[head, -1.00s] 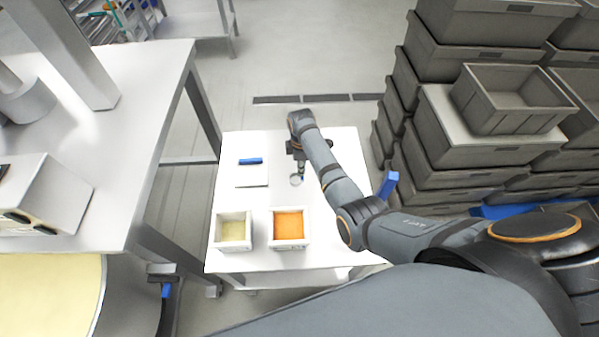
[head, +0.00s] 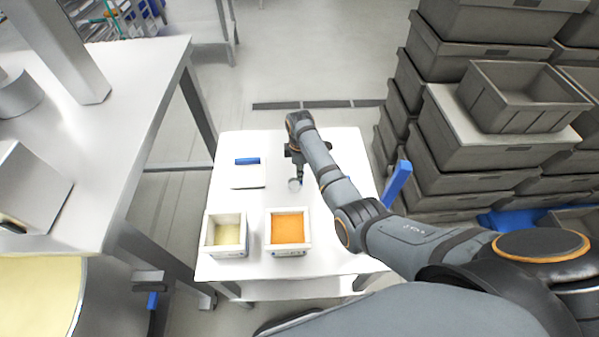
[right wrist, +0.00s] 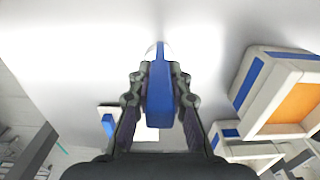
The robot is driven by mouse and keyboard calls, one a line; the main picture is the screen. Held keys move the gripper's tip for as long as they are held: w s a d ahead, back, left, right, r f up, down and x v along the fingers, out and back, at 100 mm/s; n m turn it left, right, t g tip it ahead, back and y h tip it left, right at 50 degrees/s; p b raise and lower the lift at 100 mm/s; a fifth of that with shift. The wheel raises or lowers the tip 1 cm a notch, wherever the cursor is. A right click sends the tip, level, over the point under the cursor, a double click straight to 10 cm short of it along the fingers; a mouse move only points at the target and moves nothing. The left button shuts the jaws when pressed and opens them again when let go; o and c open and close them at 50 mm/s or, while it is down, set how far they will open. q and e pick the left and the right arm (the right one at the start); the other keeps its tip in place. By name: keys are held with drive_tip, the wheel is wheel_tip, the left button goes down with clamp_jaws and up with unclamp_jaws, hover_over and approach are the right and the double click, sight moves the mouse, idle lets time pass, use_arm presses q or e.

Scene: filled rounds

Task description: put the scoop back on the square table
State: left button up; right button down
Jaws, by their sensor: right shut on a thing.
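The square table (head: 340,150) is the white low table in the middle of the head view. My right gripper (head: 297,165) is over its middle right part, pointing down. It is shut on the scoop, whose small round bowl (head: 294,185) shows just below the fingers in the head view. In the right wrist view the scoop's blue handle (right wrist: 158,95) stands between the two fingers (right wrist: 160,85). The bowl is close to the tabletop; I cannot tell whether it touches. My left gripper is not in view.
On the table's near side stand a box with pale yellow filling (head: 210,236) and a box with orange filling (head: 270,238). A white flat piece with a blue bar (head: 247,161) lies at back left. Grey crates (head: 470,140) are stacked right; a larger bench (head: 140,90) stands left.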

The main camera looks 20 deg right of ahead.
drive_tip(key=c, duration=1.3)
unclamp_jaws()
drive_tip(key=shift+f, duration=0.15)
drive_tip(key=shift+r, duration=0.25)
wheel_tip(320, 180, up, 12)
drive_tip(key=shift+f+b, duration=0.1)
drive_tip(key=shift+b, duration=0.55)
